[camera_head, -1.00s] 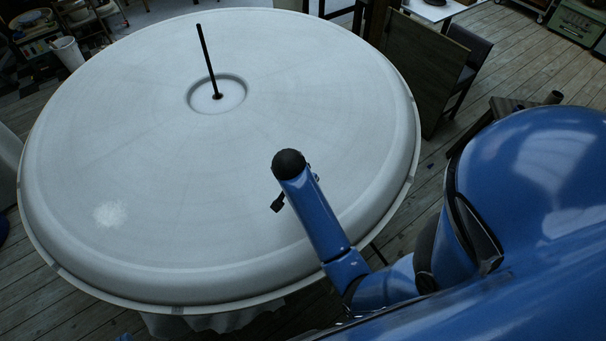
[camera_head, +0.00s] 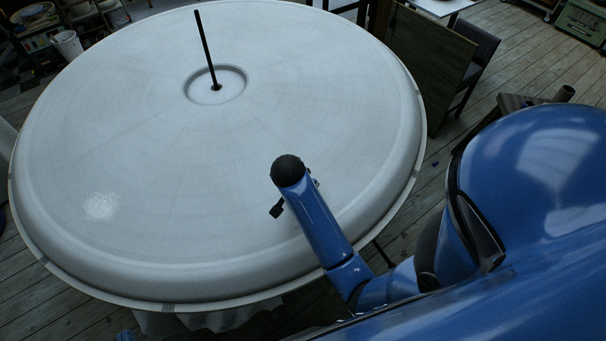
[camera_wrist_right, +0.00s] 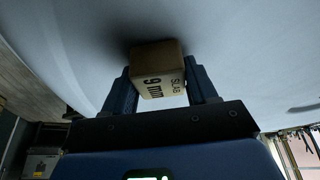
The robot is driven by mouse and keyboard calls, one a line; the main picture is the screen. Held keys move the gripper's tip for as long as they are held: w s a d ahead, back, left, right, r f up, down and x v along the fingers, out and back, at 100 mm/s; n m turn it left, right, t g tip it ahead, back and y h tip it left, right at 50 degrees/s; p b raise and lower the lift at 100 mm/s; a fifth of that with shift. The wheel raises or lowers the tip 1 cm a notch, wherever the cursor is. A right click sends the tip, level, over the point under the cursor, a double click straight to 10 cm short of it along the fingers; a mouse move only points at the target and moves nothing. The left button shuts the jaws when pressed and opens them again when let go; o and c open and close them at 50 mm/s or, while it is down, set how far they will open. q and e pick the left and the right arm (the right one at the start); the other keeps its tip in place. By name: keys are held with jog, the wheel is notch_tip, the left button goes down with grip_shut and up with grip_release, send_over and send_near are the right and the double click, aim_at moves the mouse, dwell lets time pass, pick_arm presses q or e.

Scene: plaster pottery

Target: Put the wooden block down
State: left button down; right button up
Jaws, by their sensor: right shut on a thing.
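The wooden block (camera_wrist_right: 157,62), a light box shape printed "SLAB 9 mm", sits between the two dark fingers of my right gripper (camera_wrist_right: 160,75) in the right wrist view. The fingers are shut on its sides. The white surface lies right behind the block, with a dark shadow beside it; I cannot tell whether they touch. In the head view the block does not show. There, a blue arm link of mine reaches over the near right part of the big white round table (camera_head: 130,150). I cannot make out the jaws of my left gripper.
A thin dark rod (camera_head: 206,50) stands up from a round recess (camera_head: 232,90) in the table top. The rest of the top is clear apart from a pale patch (camera_head: 101,206) at left. A dark panel (camera_head: 425,55) and a chair (camera_head: 475,60) stand beyond the right edge.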

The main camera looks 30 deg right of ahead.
jog(key=shift+s+a, duration=0.1)
jog(key=o, duration=0.7)
jog(key=shift+f, duration=0.1)
jog(key=shift+c, duration=0.2)
jog(key=o, duration=0.4)
